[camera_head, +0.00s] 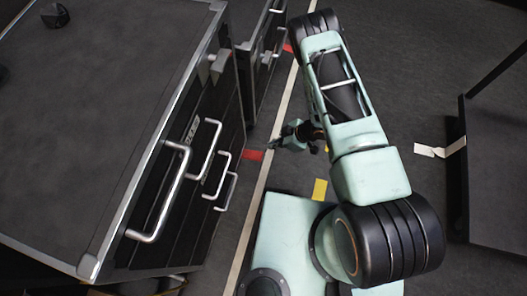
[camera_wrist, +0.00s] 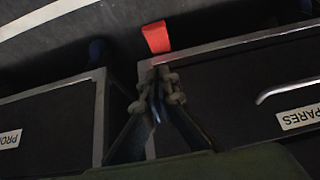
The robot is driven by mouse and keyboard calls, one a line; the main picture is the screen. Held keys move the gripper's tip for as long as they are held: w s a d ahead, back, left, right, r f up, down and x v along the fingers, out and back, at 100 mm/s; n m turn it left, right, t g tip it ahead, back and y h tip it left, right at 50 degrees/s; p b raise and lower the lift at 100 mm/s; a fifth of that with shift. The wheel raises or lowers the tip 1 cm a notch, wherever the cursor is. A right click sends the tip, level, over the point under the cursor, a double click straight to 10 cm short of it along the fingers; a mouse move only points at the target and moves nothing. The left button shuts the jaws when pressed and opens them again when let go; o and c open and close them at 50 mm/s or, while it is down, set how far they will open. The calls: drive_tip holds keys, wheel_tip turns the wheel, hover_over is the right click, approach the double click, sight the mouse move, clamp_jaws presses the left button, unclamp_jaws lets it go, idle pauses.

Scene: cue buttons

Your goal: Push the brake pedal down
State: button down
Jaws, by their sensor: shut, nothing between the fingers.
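A red tab (camera_head: 252,154) sticks out low at the front of the near black cabinet, beside the white floor line. It looks like the brake pedal, but I cannot be sure. A red tab also shows in the wrist view (camera_wrist: 156,37), just beyond the fingertips. My gripper (camera_wrist: 157,92) is shut and empty, with its fingertips over a metal cabinet edge in that picture. In the head view my gripper (camera_head: 275,145) is low, just right of the near red tab. A gap shows between them, and I cannot tell contact.
The near cabinet (camera_head: 85,125) has several protruding silver handles (camera_head: 165,195) on its front. Yellow tape (camera_head: 319,189) marks the floor. A dark panel (camera_head: 497,150) stands at right.

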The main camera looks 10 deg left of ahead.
drive_tip(key=b, duration=0.3)
hover_over(257, 156)
drive_tip(key=d, duration=0.2)
wheel_tip(257, 156, down, 8)
drive_tip(key=shift+s+f, duration=0.1)
drive_tip(key=shift+s, duration=0.05)
wheel_tip(257, 156, down, 3)
drive_tip(key=shift+d+f+b, duration=0.1)
drive_tip(key=shift+b, duration=0.2)
drive_tip(key=shift+d+f, duration=0.1)
drive_tip(key=shift+f, duration=0.3)
drive_tip(key=shift+f, duration=0.15)
drive_tip(key=shift+d+f+b, duration=0.3)
drive_tip(key=shift+f+b, duration=0.6)
drive_tip(key=shift+b, duration=0.3)
drive_tip(key=shift+d+f+b, duration=0.25)
drive_tip(key=shift+f+b, duration=0.7)
drive_tip(key=shift+b, duration=0.2)
drive_tip(key=shift+d+f+b, duration=0.3)
drive_tip(key=shift+f+b, duration=0.6)
drive_tip(key=shift+b, duration=0.3)
drive_tip(key=shift+r, duration=0.1)
